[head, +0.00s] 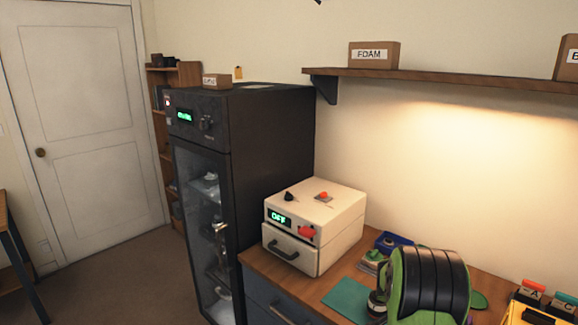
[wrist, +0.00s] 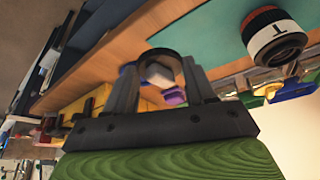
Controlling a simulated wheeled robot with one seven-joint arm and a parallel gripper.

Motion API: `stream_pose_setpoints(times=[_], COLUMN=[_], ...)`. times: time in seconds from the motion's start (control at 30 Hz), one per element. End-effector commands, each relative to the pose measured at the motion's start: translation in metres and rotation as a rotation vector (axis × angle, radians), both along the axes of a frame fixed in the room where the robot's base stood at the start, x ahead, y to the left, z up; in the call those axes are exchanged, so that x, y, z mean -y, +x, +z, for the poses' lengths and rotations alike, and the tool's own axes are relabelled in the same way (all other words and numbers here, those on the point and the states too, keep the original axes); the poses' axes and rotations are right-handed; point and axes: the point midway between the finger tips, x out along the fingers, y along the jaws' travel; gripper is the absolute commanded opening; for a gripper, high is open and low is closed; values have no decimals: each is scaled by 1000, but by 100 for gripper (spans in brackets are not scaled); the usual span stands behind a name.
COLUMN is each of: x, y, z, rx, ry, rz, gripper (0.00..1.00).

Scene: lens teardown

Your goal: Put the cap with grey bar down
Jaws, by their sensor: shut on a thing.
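In the wrist view my gripper (wrist: 159,78) is shut on a dark round piece, which I take to be the cap with grey bar (wrist: 160,53). Its black rim arches between the two fingertips, with a pale grey patch inside. I cannot make out the bar clearly. The wooden bench lies beyond it; I cannot tell whether the cap touches anything. In the head view my green and black arm stands over the bench at the lower right and hides the fingers and the cap.
In the head view, a blue tray (head: 396,241) and a white box reading OFF (head: 325,211) stand behind the mat. Coloured parts lie at the right.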

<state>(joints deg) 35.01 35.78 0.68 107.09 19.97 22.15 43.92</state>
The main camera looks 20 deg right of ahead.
Motion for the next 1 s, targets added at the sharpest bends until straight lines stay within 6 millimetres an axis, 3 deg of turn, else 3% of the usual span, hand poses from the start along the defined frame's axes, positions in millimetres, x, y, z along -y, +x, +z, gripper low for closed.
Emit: stream_pose_setpoints(times=[0.17, 0.3, 0.4, 0.53, 0.7, 1.0], x=[-81, -162, -221, -282, -320, -324], y=[46, 70, 76, 73, 67, 67], z=[-47, -78, -93, -104, -108, -108], rx=[-5, -3, -1, 1, 2, 2], ry=[10, 11, 10, 6, 1, 0], rz=[464, 860, 1118, 1372, 1532, 1547], gripper=[22, 22, 22, 22, 22, 22])
